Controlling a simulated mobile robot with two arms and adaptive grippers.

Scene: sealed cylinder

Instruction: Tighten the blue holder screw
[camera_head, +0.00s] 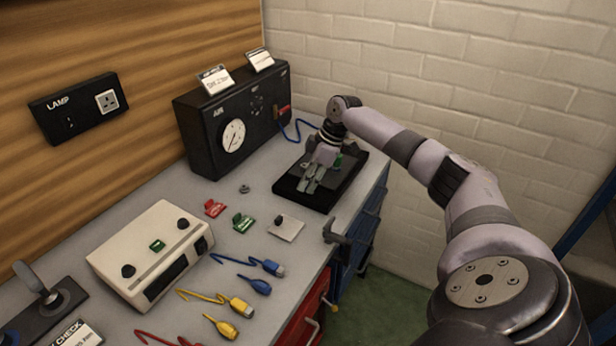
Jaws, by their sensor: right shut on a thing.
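My right gripper (312,180) reaches down over a black holder base (342,190) at the far right end of the bench. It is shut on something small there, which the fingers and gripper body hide. I cannot make out the blue holder screw. A small green part (338,160) shows on the base just right of the gripper. My left gripper is not in view.
A black AIR panel (205,145) with a gauge stands behind, with a blue hose (293,133) running toward the holder. A white box (125,240), red clip (214,208), green clip (242,222), blue cable (240,262) and yellow cable (205,297) occupy the bench.

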